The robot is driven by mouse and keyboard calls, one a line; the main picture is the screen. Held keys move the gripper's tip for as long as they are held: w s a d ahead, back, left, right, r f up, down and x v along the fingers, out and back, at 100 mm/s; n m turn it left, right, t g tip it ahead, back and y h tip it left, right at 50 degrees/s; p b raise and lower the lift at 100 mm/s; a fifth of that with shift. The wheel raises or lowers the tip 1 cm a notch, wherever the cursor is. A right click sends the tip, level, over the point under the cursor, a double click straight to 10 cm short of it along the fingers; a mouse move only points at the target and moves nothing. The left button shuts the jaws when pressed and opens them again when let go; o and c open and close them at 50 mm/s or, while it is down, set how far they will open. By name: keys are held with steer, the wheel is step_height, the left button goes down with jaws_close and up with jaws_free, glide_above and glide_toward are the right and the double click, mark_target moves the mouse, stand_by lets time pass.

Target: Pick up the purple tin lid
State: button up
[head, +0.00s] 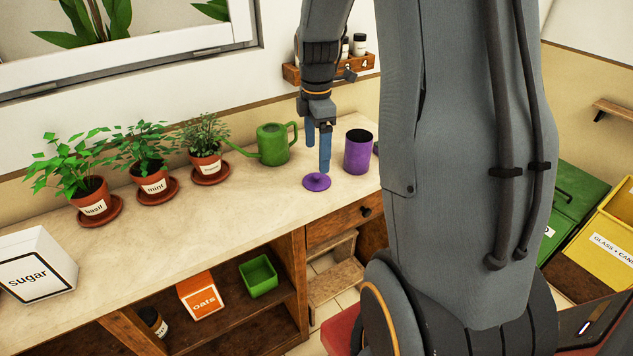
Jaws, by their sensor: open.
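The purple tin lid (316,182) lies flat on the pale counter, a round disc with a small knob on top. My gripper (322,165) points down just above the lid, with its blue fingers close to the knob. The jaws are open, and I cannot tell whether the fingertips touch the lid. The open purple tin (358,152) stands upright on the counter just right of my gripper.
A green watering can (273,145) stands left of my gripper. Potted basil (92,198), mint (153,184) and a third herb (205,165) stand further left. A wooden spice rack (293,73) hangs on the wall behind. The counter's front middle is clear.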

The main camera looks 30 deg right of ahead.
mark_target(317, 175)
steer(key=shift+w+d+f, duration=0.15)
steer(key=shift+d, duration=0.1)
steer(key=shift+f+n, duration=0.3)
steer(key=shift+a+f+p, duration=0.1)
steer(key=shift+f+p, duration=1.2)
steer(key=shift+f, duration=2.2)
steer(key=c, duration=1.1)
